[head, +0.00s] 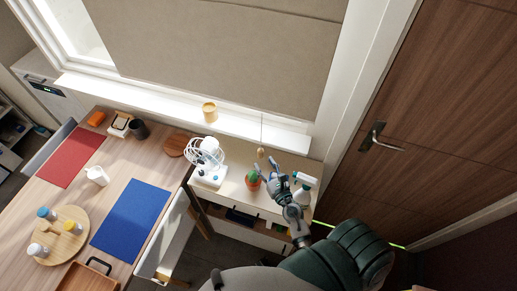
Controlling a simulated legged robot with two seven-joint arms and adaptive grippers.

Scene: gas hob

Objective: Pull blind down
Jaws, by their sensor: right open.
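The beige blind (215,50) hangs in the white-framed window at the top of the head view, covering most of the glass. A thin cord hangs at its right side, with a small tan pull knob (260,152) at its end. My right gripper (270,168) is open, just below and right of the knob. The knob is close to the fingertips; I cannot tell whether they touch. No left gripper shows.
A cactus in a red pot (253,181) and a white spray bottle (303,188) stand close on either side of my right gripper. A white fan-like appliance (208,165) is farther left. A brown door (440,110) is at right; a wooden table with mats fills the left.

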